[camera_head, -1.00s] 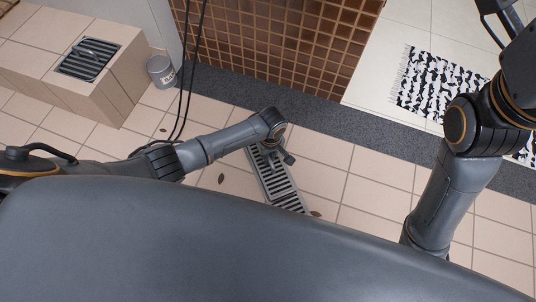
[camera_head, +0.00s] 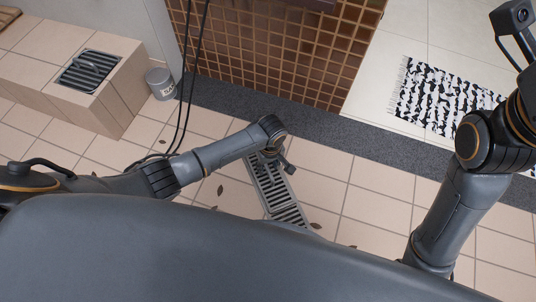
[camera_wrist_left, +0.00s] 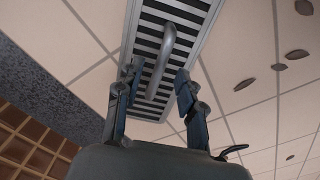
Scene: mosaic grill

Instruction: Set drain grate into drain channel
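A grey slatted drain grate (camera_wrist_left: 152,75) with a raised bar handle (camera_wrist_left: 165,55) lies below my left gripper in the left wrist view. My left gripper (camera_wrist_left: 155,85) is open, one finger on each side of the grate's slats, with the handle between and a little beyond the fingertips. In the head view my left gripper (camera_head: 272,158) points down over the upper end of a long slatted drain channel (camera_head: 278,193) in the tiled floor. My wrist hides part of that end. I cannot tell whether the grate is fully seated. My right gripper is out of view.
A similar handled grate (camera_head: 89,70) sits on a tiled block (camera_head: 120,90) at left. A grey bucket (camera_head: 160,83) stands beside it. Black cables (camera_head: 187,80) hang near my left arm. Leaves (camera_head: 221,190) lie on the floor. A patterned mat (camera_head: 440,95) is at right.

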